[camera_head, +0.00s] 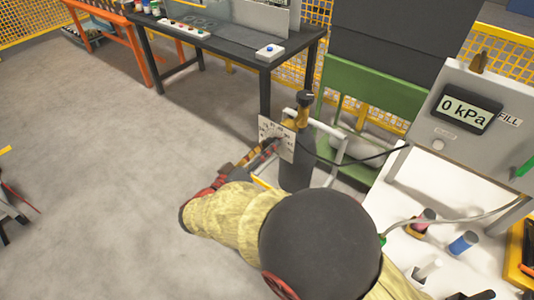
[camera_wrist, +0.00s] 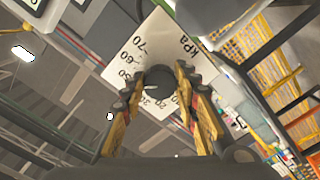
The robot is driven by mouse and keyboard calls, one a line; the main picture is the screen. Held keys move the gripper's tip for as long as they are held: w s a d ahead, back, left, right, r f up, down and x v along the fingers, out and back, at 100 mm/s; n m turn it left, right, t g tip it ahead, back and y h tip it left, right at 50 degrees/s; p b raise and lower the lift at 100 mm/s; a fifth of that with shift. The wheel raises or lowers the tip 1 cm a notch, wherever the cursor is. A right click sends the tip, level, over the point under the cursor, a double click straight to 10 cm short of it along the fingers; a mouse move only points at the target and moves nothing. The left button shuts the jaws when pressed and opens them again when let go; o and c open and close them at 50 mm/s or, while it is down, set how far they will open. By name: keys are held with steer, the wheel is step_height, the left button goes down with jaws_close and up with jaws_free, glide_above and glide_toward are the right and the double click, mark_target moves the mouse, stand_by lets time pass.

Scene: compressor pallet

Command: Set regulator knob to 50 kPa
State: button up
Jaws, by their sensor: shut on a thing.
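The regulator's white scale plate (camera_head: 278,138) stands at the dark cylinder (camera_head: 297,172) in the head view. In the wrist view, the plate (camera_wrist: 152,45) shows kPa marks, with 50, 60 and 70 readable along one side. The dark round regulator knob (camera_wrist: 160,80) sits at its middle. My gripper (camera_wrist: 161,78) has one finger on each side of the knob and is shut on it. The knob's pointer is not clear. In the head view, my gripper (camera_head: 268,147) reaches the plate from the left and hides the knob. The display (camera_head: 467,108) reads 0 kPa.
A black table (camera_head: 225,40) with a button box (camera_head: 269,52) stands behind. A green stand (camera_head: 370,105) is behind the cylinder. A hose runs from the plate to the right. A white bench (camera_head: 400,215) with small coloured parts is at right. Open floor lies left.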

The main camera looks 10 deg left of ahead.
steer(key=shift+f, duration=0.15)
stand_by(0.3)
steer(key=o, duration=1.2)
steer(key=shift+c, duration=0.2)
steer(key=v, duration=1.2)
